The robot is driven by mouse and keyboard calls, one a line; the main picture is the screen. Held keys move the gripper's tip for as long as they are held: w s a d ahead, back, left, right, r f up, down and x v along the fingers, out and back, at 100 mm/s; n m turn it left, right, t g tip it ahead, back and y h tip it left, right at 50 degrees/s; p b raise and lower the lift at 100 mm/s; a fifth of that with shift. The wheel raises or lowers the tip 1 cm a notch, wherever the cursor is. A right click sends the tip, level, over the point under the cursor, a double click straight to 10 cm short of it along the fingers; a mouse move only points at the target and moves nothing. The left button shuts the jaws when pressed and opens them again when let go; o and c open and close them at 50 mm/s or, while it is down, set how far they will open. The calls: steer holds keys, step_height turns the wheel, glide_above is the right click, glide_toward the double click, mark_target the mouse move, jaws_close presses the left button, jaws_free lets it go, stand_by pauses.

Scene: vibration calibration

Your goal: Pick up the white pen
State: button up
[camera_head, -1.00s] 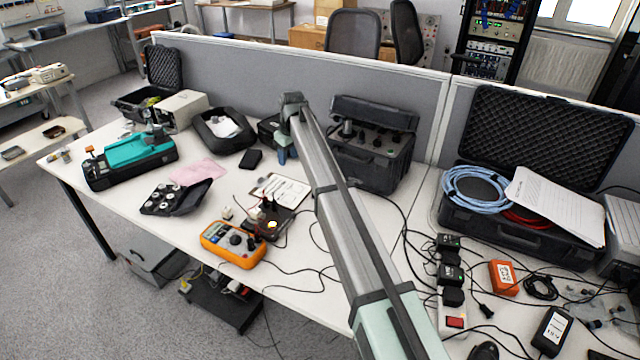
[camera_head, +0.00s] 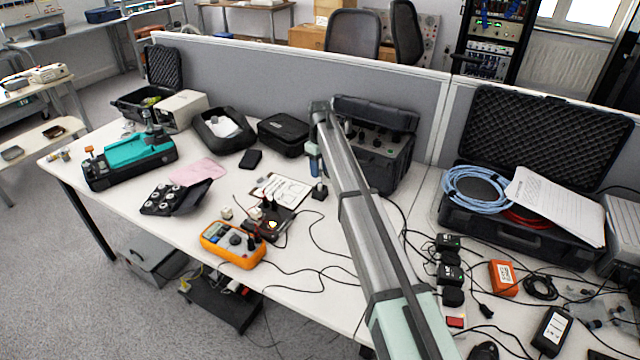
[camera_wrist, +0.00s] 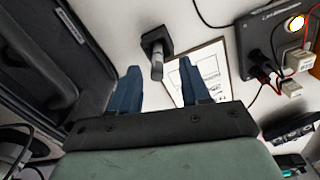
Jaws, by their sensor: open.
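I cannot clearly make out a white pen in either view. A clipboard with a printed white sheet (camera_head: 288,188) lies on the table; its sheet also shows in the wrist view (camera_wrist: 209,70). Beside it stands a small black-based fixture (camera_head: 320,192) with a grey upright post, seen from above in the wrist view (camera_wrist: 156,45). My gripper (camera_head: 314,172) is over the table near this fixture. In the wrist view my gripper (camera_wrist: 162,78) has its two blue fingers apart with nothing held between them; the post and the clipboard's edge appear beyond the gap.
A large black instrument case (camera_head: 385,160) stands close on the right of my gripper. A black box with wired plugs (camera_head: 270,222) and an orange multimeter (camera_head: 233,244) are in front. A closed black case (camera_head: 283,134) is behind. Cables trail over the table.

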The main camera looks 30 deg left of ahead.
mark_target(320, 178)
steer(key=shift+w+a+f, duration=0.1)
steer(key=shift+w+f, duration=0.05)
steer(key=shift+f, duration=1.25)
steer(key=shift+w+a+f, duration=0.1)
steer(key=shift+w+f, duration=0.05)
steer(key=shift+f, duration=1.25)
jaws_close()
